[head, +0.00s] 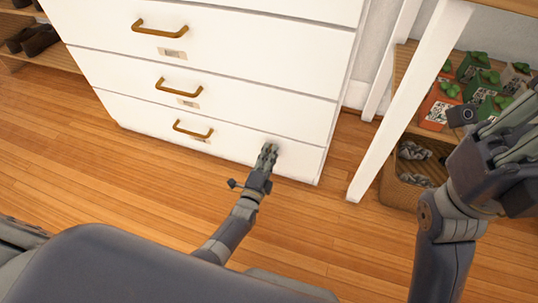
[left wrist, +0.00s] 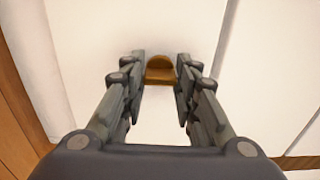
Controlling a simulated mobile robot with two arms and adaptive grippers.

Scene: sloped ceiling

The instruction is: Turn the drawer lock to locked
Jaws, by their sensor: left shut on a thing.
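The drawer lock (left wrist: 160,70) is a small brass-coloured knob on the white drawer front. In the head view my left gripper (head: 267,153) reaches the right part of the lowest drawer (head: 235,148) and hides the lock. I cannot tell which way the lock is turned. My right gripper (head: 505,150) is raised at the right, away from the drawers; its fingertips are partly cut off by the frame edge.
The white chest has brass handles (head: 160,28) and label holders on its drawers. To its right stand a white table leg (head: 405,105), a shelf with potted-plant boxes (head: 440,105) and a wicker basket (head: 400,192). Shoes (head: 40,40) sit on a rack at far left. The wooden floor (head: 120,180) is clear.

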